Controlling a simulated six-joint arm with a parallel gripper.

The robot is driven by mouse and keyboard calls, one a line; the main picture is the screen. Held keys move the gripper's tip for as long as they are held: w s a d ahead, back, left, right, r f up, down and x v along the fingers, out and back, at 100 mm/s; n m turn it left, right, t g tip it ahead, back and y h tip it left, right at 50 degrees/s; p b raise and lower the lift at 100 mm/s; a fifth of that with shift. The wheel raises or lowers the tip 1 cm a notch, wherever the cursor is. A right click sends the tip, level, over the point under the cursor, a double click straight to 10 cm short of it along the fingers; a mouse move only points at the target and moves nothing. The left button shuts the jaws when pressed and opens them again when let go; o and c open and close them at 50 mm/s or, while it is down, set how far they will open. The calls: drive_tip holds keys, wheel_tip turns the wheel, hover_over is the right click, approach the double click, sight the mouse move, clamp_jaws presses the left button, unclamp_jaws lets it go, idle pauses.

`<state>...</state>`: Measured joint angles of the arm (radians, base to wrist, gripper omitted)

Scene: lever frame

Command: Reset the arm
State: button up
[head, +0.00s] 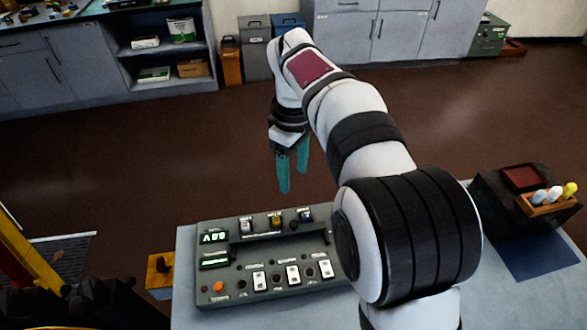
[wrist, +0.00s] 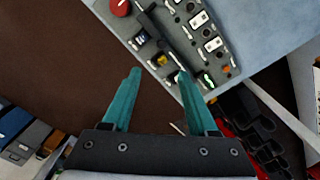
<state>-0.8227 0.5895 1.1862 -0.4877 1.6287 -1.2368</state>
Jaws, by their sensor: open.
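My gripper (head: 292,172) has two teal fingers and hangs pointing down, in the air beyond the far edge of the grey control panel. In the wrist view my gripper (wrist: 158,75) has its fingers spread apart with nothing between them. My white and black arm rises from the right of the panel and bends over to the left. The control panel (head: 225,281) lies on the table, with green displays, white switches, an orange button and several coloured knobs along its far side. The panel also shows in the wrist view (wrist: 208,62), with a red knob. My arm hides the panel's right end.
The pale table (head: 185,310) holds the panel. A dark box (head: 500,215) with a wooden holder of white and yellow pieces stands at the right. A small wooden block (head: 158,271) sits left of the panel. Cabinets and bins stand far back across open brown floor.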

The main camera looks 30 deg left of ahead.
drive_tip(key=s+d+r+m+y, duration=0.1)
drive_tip(key=s+d+r+m, duration=0.15)
drive_tip(key=d+m, duration=0.6)
drive_tip(key=s+d+r+m, duration=0.1)
drive_tip(key=s+d+m, duration=0.3)
drive_tip(key=d, duration=1)
drive_tip(key=s+d+f+m, duration=0.2)
drive_tip(key=s+d+m, duration=0.2)
drive_tip(key=s+m, duration=0.1)
drive_tip(key=s+d+f+m, duration=0.3)
drive_tip(key=s+m, duration=0.3)
drive_tip(key=s, duration=0.2)
drive_tip(key=shift+d+f+y, duration=0.35)
drive_tip(key=shift+d+y, duration=0.05)
drive_tip(key=shift+d, duration=0.45)
drive_tip(key=shift+w, duration=0.1)
